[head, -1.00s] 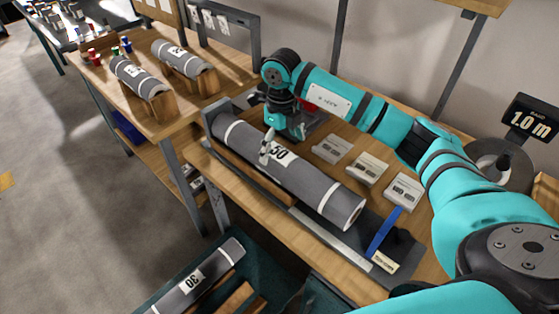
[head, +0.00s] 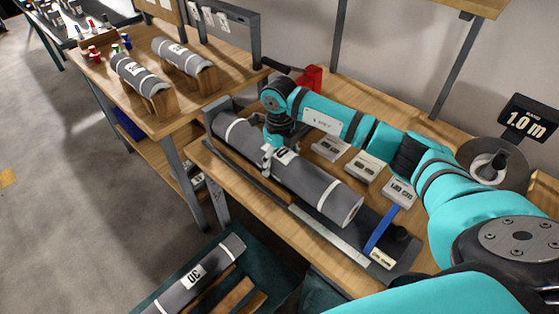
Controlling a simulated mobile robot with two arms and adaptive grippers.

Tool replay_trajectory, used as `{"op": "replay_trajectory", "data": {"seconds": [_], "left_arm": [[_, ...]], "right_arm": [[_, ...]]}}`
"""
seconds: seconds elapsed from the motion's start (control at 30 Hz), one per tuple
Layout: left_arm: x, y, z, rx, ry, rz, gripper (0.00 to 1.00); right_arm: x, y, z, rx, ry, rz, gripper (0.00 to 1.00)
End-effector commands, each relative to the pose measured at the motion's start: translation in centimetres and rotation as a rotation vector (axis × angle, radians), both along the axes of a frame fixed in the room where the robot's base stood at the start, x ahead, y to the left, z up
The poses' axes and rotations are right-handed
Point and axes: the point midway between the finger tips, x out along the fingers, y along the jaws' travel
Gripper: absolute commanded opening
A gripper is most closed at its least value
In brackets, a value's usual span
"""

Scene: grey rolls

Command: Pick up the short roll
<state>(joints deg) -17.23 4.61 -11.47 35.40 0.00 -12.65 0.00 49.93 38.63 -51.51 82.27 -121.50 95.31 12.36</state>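A long grey roll (head: 318,184) with white bands and a partly covered number label lies on the workbench. Two more grey rolls, one nearer (head: 135,73) and one farther (head: 178,54), rest on wooden cradles on the left table. From this view I cannot tell which is the short roll. My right gripper (head: 270,157) is at the label of the long bench roll, with a pale finger over its near side. The other finger is hidden. My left gripper is out of view.
A ruler strip (head: 330,236) runs along the bench front. Several small labelled blocks, one at the middle (head: 366,167), stand behind the roll. A blue strap (head: 382,230) lies at its right end. A 1.0 m display (head: 528,122) stands at the right.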

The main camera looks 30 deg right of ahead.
Motion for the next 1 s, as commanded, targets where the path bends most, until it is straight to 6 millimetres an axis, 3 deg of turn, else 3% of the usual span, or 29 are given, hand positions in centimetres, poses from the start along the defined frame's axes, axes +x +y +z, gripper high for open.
{"op": "replay_trajectory", "data": {"seconds": [0.07,0.37,0.73,1.0], "left_arm": [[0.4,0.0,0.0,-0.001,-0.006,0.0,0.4],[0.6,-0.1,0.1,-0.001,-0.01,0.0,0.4],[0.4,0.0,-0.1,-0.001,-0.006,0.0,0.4],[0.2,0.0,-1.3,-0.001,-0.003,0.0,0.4]], "right_arm": [[0.0,0.0,0.0,0.0,0.0,0.0,0.66],[0.0,0.0,0.1,0.0,0.0,-0.001,0.27],[0.1,0.0,0.6,0.0,-0.004,-0.001,0.26],[0.2,-0.1,3.5,0.0,-0.007,0.0,0.26]]}}
